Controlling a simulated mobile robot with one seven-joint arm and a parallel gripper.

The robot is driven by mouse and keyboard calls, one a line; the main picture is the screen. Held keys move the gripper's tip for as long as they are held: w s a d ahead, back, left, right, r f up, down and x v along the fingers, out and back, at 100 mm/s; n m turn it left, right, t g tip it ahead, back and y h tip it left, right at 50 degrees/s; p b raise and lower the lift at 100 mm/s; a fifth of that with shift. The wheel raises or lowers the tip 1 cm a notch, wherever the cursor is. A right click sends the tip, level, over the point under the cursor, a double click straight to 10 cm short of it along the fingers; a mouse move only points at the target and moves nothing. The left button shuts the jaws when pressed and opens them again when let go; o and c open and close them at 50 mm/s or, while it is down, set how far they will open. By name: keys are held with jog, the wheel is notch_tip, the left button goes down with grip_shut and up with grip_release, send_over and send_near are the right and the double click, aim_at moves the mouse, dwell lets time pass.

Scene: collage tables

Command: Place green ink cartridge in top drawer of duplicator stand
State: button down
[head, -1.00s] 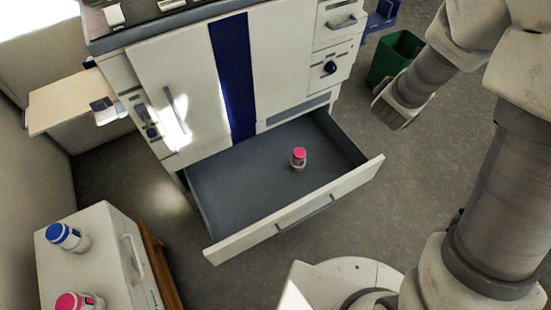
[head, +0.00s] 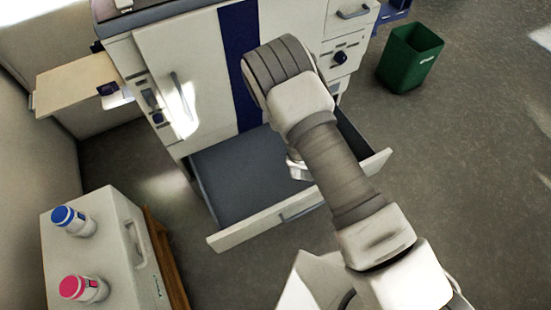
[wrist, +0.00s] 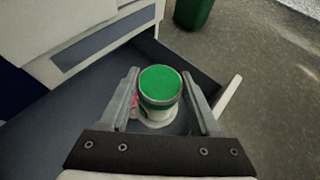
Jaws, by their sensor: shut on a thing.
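My gripper (wrist: 160,73) is shut on the green ink cartridge (wrist: 160,92), a white jar with a green lid, held upright between the two fingers in the wrist view. The wrist view looks down on it over the open grey-lined drawer (wrist: 85,105). In the head view, the drawer (head: 235,180) is pulled out at the base of the white duplicator stand (head: 180,50). My arm covers the drawer's right part and most of the gripper there. A bit of pink (wrist: 134,103) from the cartridge in the drawer shows behind the green one.
A blue-lidded cartridge (head: 78,222) and a pink-lidded one (head: 85,289) stand on a white case (head: 115,240) at lower left. A green bin (head: 411,62) stands on the floor at right. The drawer's left part is clear.

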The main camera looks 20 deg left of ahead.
jog(key=s+a+f+b, duration=0.2)
jog(key=a+f+b, duration=0.1)
jog(key=a+f, duration=0.4)
jog(key=s+a+f+n+y+b, duration=0.1)
jog(key=s+a+f+b, duration=0.2)
jog(key=a+f, duration=0.4)
jog(key=shift+s+f+b, duration=0.15)
jog(key=shift+f+b, duration=0.65)
jog(key=shift+f, duration=1.6)
jog(key=shift+f, duration=0.1)
jog(key=shift+c, duration=0.5)
grip_release()
